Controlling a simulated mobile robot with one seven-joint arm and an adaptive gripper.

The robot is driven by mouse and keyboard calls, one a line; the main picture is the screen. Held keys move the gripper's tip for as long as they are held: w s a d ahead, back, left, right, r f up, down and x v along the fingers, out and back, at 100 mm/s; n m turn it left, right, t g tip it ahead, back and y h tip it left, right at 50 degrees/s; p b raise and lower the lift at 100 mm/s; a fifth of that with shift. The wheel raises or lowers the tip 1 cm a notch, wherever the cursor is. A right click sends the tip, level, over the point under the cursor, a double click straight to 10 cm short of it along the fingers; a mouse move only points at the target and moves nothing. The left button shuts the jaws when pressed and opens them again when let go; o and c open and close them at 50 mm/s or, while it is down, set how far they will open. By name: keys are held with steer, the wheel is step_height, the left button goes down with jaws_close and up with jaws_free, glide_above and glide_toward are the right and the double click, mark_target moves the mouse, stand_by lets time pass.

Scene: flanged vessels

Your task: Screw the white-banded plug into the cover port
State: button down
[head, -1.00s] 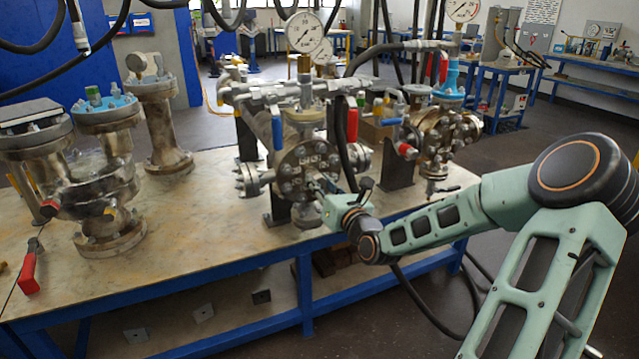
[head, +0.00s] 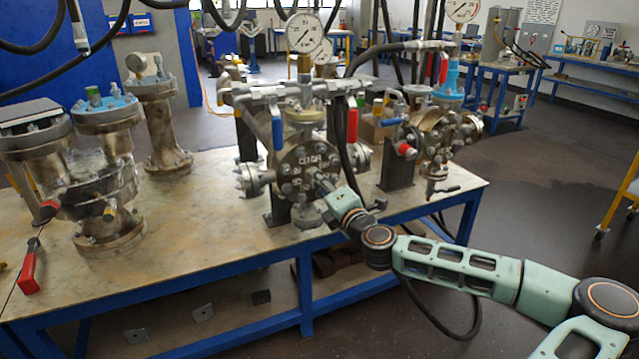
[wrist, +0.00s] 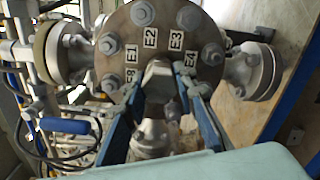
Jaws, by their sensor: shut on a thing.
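The cover (head: 300,160) is the round bolted front flange of the middle vessel; it fills the upper middle of the wrist view (wrist: 122,52), with labels E1 to E4 and E8 around its face. My gripper (head: 322,186) is at the cover's front, its blue fingers (wrist: 162,82) pointing at the face. They are shut on a grey hex-headed plug (wrist: 157,74), in line with the middle of the cover. The plug's white band cannot be made out. The port is hidden behind the plug and fingers, so I cannot tell whether the plug touches or enters it.
Bolts ring the cover, and side flanges (wrist: 258,70) stand out right and left. A blue-handled valve (head: 277,135) and a red handle (head: 352,125) sit above. A black hose hangs close to my wrist. The bench (head: 200,235) is clear in front of the vessel.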

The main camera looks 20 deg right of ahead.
steer(key=shift+m, duration=1.1)
steer(key=c, duration=1.4)
jaws_free()
steer(key=shift+c, duration=0.2)
steer(key=s, duration=1.2)
steer(key=shift+d, duration=0.15)
